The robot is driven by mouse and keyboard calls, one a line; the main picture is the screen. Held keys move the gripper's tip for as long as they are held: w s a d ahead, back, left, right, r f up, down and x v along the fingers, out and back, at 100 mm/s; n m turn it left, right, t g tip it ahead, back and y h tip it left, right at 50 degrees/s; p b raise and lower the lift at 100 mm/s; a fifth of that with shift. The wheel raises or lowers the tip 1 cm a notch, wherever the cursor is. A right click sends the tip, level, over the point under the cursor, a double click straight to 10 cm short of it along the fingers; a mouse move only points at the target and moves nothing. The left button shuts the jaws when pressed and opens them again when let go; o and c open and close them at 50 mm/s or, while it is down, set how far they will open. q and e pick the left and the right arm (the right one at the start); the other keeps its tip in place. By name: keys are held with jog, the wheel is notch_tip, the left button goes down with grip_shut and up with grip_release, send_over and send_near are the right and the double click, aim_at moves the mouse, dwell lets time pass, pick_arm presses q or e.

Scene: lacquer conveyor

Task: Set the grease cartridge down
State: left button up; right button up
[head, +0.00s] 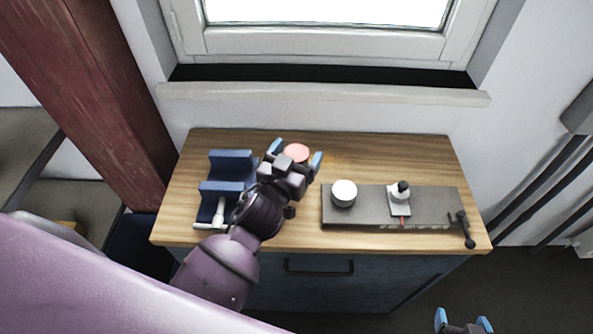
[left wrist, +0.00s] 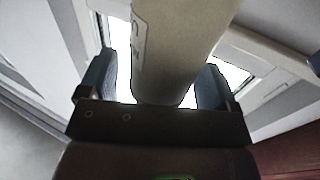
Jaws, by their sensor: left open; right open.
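The grease cartridge, a pale beige cylinder (left wrist: 175,50), stands between the fingers of my left gripper in the left wrist view. In the head view its round pinkish-red end (head: 297,152) shows between the blue fingertips, over the back middle of the wooden table. My left gripper (head: 296,156) is open, with narrow bright gaps between the cylinder and each finger. The cartridge's lower part is hidden by the gripper in the head view, so I cannot see its contact with the table. My right gripper (head: 463,318) is open and empty at the bottom right, in front of the table.
The wooden table (head: 380,158) has a blue two-part holder (head: 231,162) at left, with a white object (head: 219,212) at its front. A black tool (head: 466,230) lies at right.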

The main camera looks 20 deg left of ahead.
pick_arm(q)
jog(key=c, duration=1.5)
jog(key=shift+r, duration=0.1)
